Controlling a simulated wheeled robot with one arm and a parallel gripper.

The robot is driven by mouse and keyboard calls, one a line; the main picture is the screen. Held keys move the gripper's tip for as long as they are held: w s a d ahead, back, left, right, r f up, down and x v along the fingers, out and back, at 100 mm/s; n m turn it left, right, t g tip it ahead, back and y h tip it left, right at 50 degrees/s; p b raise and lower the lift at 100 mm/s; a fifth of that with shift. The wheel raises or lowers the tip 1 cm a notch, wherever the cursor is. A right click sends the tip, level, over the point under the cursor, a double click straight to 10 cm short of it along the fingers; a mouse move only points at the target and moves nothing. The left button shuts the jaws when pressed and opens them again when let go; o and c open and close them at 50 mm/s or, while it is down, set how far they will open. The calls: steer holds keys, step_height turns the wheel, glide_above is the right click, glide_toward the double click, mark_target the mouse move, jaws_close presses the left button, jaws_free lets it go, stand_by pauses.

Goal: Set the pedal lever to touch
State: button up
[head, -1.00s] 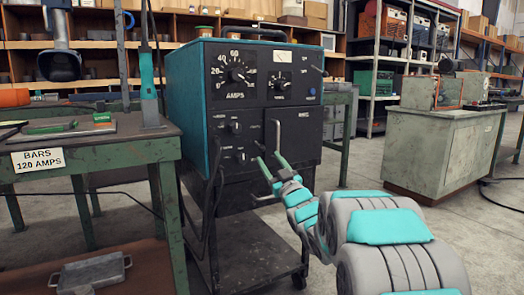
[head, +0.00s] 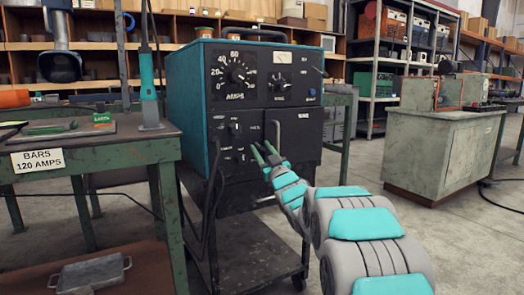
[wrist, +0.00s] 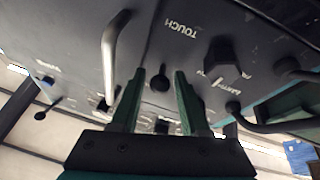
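The welding machine (head: 185,110) is a teal cabinet with a black front panel. In the wrist view the word TOUCH (wrist: 180,29) is printed on the panel, upside down. Below it a small black ball-ended lever (wrist: 160,84) shows between my fingertips; I cannot tell its setting. My gripper (wrist: 160,74) is open, with one green finger on each side of that knob; contact cannot be made out. In the head view my gripper (head: 263,149) is at the middle of the lower panel, and the fingers and arm hide the lever there.
A bent metal handle (wrist: 110,60) stands out beside my fingers. Another knob (wrist: 222,62) is on the other side, with a black cable (wrist: 262,124) nearby. A green workbench (head: 110,152) stands at the left.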

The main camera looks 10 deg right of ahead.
jaws_close()
steer(key=shift+f, duration=0.1)
steer(key=shift+f+b, duration=0.15)
steer(key=shift+b, duration=0.3)
steer(key=shift+w+f+t+b, duration=0.1)
steer(key=shift+f+t+b, duration=0.05)
steer(key=shift+t+b, duration=0.7)
steer(key=shift+o, duration=1.2)
jaws_free()
